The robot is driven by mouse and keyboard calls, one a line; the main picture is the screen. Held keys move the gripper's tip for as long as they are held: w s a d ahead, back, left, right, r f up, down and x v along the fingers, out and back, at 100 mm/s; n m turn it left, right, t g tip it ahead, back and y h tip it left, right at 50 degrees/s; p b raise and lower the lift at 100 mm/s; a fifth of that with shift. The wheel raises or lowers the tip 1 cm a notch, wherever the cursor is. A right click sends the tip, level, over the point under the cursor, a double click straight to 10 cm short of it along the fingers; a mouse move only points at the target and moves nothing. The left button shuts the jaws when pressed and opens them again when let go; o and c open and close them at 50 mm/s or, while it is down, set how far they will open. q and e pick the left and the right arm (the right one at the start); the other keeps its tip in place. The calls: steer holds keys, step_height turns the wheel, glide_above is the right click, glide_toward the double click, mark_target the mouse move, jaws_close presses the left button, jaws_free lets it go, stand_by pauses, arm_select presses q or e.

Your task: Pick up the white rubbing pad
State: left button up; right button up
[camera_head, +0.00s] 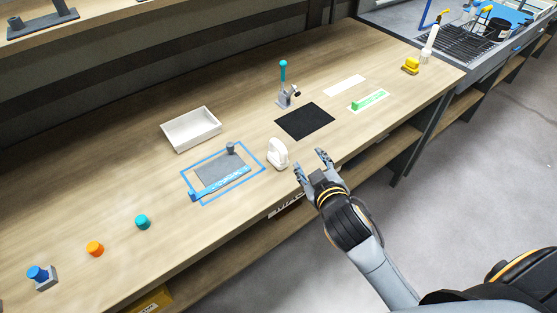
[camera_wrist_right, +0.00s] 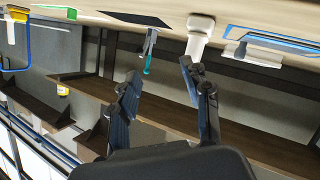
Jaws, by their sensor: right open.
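The white rubbing pad (camera_head: 278,153) stands on the wooden table near its front edge, just right of the blue-taped rectangle. It also shows in the right wrist view (camera_wrist_right: 200,30), beyond one fingertip. My right gripper (camera_head: 311,163) is open and empty, a short way to the right of the pad in the head view. Its fingers are spread apart in the right wrist view (camera_wrist_right: 160,73), and neither appears to hold the pad. My left gripper is not in view.
A grey plate (camera_head: 220,172) lies inside the blue tape. A white tray (camera_head: 178,140) is behind it. A black mat (camera_head: 304,121) and a teal-topped lever clamp (camera_head: 284,78) are behind the pad. Orange (camera_head: 95,248) and teal (camera_head: 142,222) knobs stand at left.

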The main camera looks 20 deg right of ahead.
steer(key=w+a+r+n+t+y, duration=0.3)
steer(key=r+n, duration=0.1)
steer(key=r, duration=0.4)
steer(key=w+a+r+n+t+y, duration=0.3)
steer(key=r+n+t, duration=0.1)
steer(key=r, duration=0.4)
steer(key=s+a+r+n+g+y, duration=0.25)
steer(key=a+n+g+y, duration=0.4)
steer(key=n, duration=0.35)
steer(key=s+a+r+n+g+y, duration=0.1)
steer(key=a+r+n+g+y, duration=0.4)
steer(key=n+y, duration=0.4)
steer(key=n+g+h, duration=0.6)
steer(key=n+h, duration=0.2)
steer(key=h, duration=0.9)
glide_toward(279, 142)
steer(key=shift+y, duration=0.25)
steer(key=p+x, duration=0.1)
steer(key=x, duration=0.4)
steer(key=shift+d+f, duration=0.15)
steer(key=shift+f, duration=0.15)
steer(key=p+x, duration=0.2)
steer(key=x, duration=0.2)
steer(key=shift+w+f, duration=0.1)
steer(key=shift+f, duration=0.2)
steer(key=shift+w+a+f, duration=0.15)
steer(key=shift+a+f, duration=0.1)
steer(key=shift+f, duration=0.25)
jaws_close()
